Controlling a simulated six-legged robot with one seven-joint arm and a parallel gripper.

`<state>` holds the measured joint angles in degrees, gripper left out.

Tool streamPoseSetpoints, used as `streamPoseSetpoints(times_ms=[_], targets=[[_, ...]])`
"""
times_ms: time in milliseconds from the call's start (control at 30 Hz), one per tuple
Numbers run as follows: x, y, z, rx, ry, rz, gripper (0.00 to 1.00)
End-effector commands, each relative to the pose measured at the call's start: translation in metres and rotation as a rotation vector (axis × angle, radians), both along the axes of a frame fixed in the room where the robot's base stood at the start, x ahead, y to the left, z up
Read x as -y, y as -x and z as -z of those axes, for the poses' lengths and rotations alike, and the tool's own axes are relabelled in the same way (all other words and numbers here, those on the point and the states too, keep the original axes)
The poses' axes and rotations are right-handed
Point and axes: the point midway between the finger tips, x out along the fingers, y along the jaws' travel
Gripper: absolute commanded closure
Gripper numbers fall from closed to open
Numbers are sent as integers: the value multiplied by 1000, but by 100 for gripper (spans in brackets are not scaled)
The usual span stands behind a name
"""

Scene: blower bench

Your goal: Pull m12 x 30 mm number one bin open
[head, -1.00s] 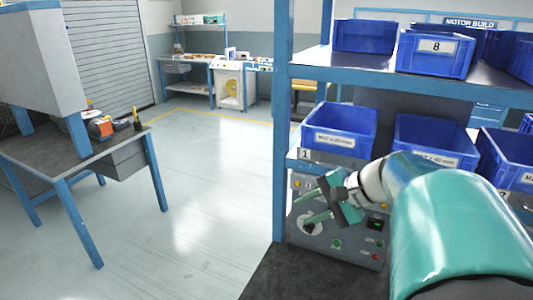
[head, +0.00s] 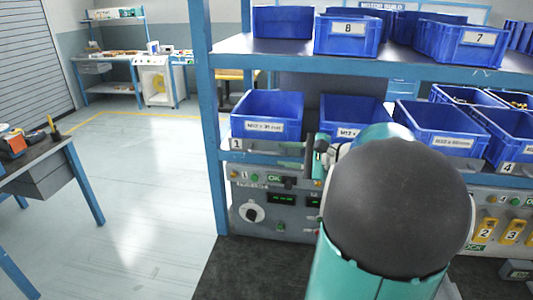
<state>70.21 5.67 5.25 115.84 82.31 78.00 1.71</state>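The blue M12 x 30 mm bin (head: 266,107) stands at the left end of the middle shelf, above the number 1 plate (head: 236,144). A white label (head: 264,127) is on its front face. My gripper (head: 290,155) is just below and to the right of this bin's front, in front of the shelf edge. Its two fingers point left, apart from each other, with nothing seen between them. It seems clear of the bin, though depth is hard to judge. My arm hides part of the neighbouring bin (head: 352,110).
More blue bins (head: 440,125) stand to the right on the same shelf, and others, such as bin 8 (head: 347,35), above. A grey control panel (head: 262,205) with a knob and buttons is below. The blue upright (head: 208,120) is left; open floor (head: 140,190) lies beyond it.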

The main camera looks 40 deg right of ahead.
Motion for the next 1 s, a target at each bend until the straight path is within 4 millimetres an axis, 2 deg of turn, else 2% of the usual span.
streamPoseSetpoints(times_ms=[100,300,467,700,867,900,1000], targets=[[-7,-23,5,0,1,-3,67],[-16,-51,12,-1,0,-1,67],[-19,-60,14,-1,1,0,67],[-20,-60,14,-1,1,0,67],[-20,-60,14,-1,1,0,97],[-20,-60,14,-1,1,0,100],[-20,-60,14,-1,1,0,100]])
